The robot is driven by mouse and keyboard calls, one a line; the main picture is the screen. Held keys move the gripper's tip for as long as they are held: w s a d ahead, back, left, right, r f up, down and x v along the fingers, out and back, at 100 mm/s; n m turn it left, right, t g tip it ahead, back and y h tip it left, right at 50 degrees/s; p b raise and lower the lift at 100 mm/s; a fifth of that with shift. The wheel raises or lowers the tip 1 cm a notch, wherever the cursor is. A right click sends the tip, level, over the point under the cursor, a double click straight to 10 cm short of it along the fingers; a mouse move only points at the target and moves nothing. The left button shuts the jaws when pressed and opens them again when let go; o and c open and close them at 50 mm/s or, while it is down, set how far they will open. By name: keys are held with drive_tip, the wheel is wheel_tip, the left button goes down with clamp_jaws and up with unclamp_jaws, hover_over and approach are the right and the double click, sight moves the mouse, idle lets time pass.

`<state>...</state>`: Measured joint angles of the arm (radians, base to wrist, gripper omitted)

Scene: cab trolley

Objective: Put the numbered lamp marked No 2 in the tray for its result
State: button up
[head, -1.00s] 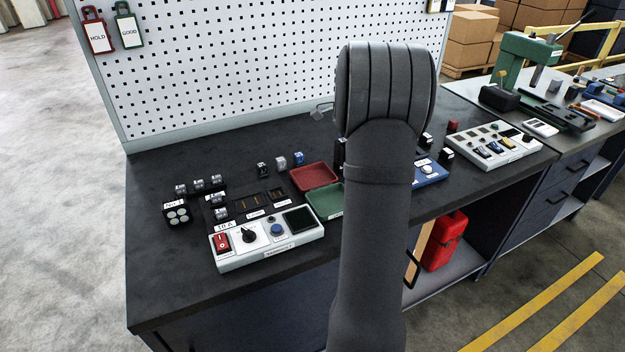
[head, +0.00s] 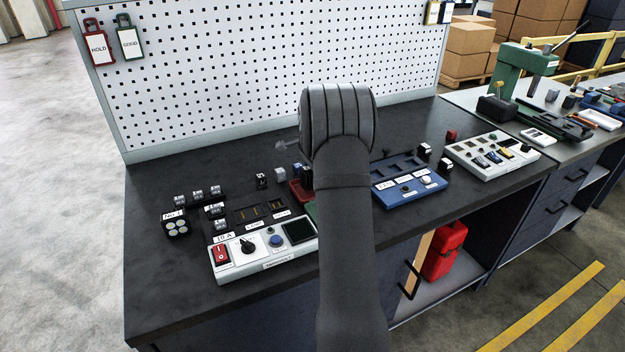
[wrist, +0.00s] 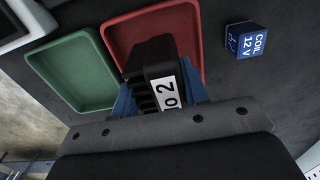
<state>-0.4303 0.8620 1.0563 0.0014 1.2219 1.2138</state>
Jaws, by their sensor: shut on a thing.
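My gripper (wrist: 158,92) is shut on a black lamp block (wrist: 150,57) in the wrist view; its white label reads "o 2", the rest being cut off. Blue fingers stand on both sides of it. The lamp overlaps the near part of the red tray (wrist: 188,25); its height above the tray floor is unclear. The green tray (wrist: 58,55) lies beside the red one, to its left, and looks empty. In the head view my arm hides the gripper and most of both trays; an edge of the red tray (head: 297,193) shows.
A blue "COIL 12 V" block (wrist: 246,40) stands right of the red tray in the wrist view. In the head view a white tester (head: 250,262) stands left, with several small blocks near it. A blue panel (head: 410,190) stands right. The pegboard (head: 230,75) rises behind.

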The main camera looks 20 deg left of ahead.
drive_tip(key=shift+f, duration=0.75)
drive_tip(key=shift+f, duration=0.1)
drive_tip(key=o, duration=1.3)
wheel_tip(320, 180, up, 12)
drive_tip(key=shift+r, duration=0.1)
drive_tip(key=shift+f, duration=4.1)
